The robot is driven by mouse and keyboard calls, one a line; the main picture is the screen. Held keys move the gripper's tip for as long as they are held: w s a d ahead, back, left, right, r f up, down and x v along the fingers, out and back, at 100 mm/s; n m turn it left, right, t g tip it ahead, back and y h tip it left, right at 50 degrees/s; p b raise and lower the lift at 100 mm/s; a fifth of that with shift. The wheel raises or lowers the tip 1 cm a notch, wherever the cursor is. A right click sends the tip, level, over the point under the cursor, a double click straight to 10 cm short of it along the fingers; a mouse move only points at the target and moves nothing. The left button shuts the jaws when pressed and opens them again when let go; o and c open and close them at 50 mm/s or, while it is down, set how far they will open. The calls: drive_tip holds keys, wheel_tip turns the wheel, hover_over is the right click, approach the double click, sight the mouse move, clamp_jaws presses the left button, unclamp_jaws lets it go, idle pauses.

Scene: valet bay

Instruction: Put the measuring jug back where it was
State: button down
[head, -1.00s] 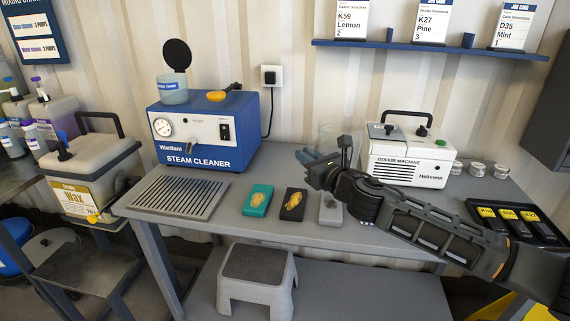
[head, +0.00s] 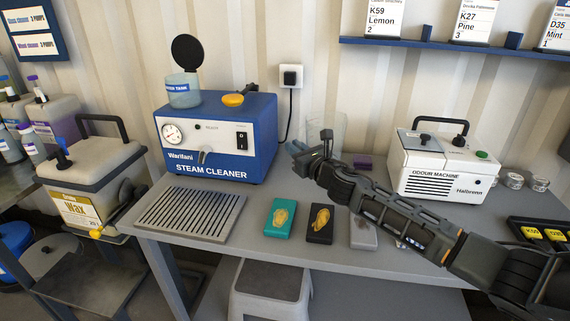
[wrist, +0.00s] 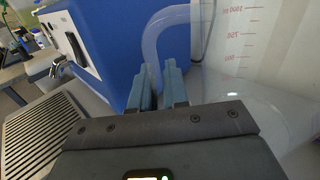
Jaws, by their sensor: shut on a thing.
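The measuring jug (head: 326,128) is clear, with red volume marks. In the head view it shows faintly behind my gripper (head: 300,149), between the blue steam cleaner and the white odour machine. In the wrist view the jug (wrist: 245,50) fills the right side, its pale curved handle (wrist: 152,40) reaching left to the fingers. My gripper (wrist: 160,85) is shut on that handle. The jug looks upright. I cannot tell whether its base touches the bench (head: 290,255).
The steam cleaner (head: 245,145) stands close left of the gripper, with a drain grille (head: 190,212) in front. The odour machine (head: 435,175) is to the right. A purple block (head: 362,162) lies behind my arm. Teal (head: 280,232), black (head: 320,238) and grey (head: 362,236) pads line the front.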

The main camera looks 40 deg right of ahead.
drive_tip(key=shift+w+a+f+b, duration=0.1)
drive_tip(key=shift+w+f+b, duration=0.6)
drive_tip(key=shift+f, duration=0.45)
drive_tip(key=shift+w+f+b, duration=0.5)
drive_tip(key=shift+w+f, duration=0.4)
drive_tip(key=shift+f, duration=0.3)
drive_tip(key=shift+w+a+f+b, duration=0.1)
drive_tip(key=shift+w+f+b, duration=0.6)
drive_tip(key=shift+f, duration=0.45)
drive_tip(key=shift+w, duration=0.1)
drive_tip(key=shift+f, duration=0.1)
drive_tip(key=c, duration=1.1)
unclamp_jaws()
